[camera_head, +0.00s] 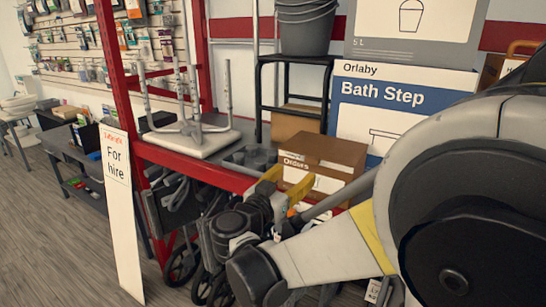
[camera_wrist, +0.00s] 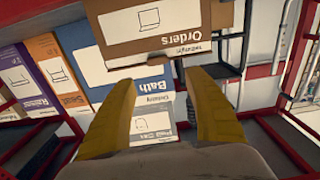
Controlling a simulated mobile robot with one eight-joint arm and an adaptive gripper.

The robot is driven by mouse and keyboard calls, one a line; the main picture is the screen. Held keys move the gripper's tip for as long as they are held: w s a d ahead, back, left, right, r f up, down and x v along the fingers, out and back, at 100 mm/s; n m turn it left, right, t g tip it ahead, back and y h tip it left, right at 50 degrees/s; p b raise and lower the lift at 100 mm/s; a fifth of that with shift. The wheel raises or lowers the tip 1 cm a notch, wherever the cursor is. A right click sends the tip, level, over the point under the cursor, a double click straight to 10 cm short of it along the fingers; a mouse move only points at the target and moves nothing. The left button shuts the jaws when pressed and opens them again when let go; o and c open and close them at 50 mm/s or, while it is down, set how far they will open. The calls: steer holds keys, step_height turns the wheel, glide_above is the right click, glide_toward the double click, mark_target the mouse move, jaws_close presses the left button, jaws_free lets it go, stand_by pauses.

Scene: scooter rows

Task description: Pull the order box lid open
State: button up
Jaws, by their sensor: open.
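The order box (camera_head: 325,148) is a brown cardboard box with a white "Orders" label, on the red-framed shelf. Its brown top looks shut in the head view. In the wrist view the order box (camera_wrist: 205,16) appears upside down at the top, its label facing me. My gripper (camera_head: 291,181) has yellow fingers and is just in front of the box's label side, at its left part. In the wrist view my gripper (camera_wrist: 160,76) is open, with nothing between the fingers. The fingertips end near the box's edge; I cannot tell if they touch it.
A blue and white Bath Step box (camera_head: 400,108) stands behind and right of the order box. A black stool frame (camera_head: 262,100) with grey buckets (camera_head: 305,28) stands behind. An upturned white stool (camera_head: 192,138) is at left. A For hire sign (camera_head: 121,210) leans in front.

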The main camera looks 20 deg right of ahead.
mark_target(311, 159)
steer(key=b+x, duration=0.2)
steer(key=x, duration=0.7)
steer(key=shift+s+d, duration=0.15)
steer(key=shift+s, duration=0.05)
steer(key=shift+w+d+b, duration=0.35)
steer(key=shift+w+d, duration=0.05)
steer(key=shift+d, duration=0.1)
steer(key=shift+r, duration=0.1)
jaws_close()
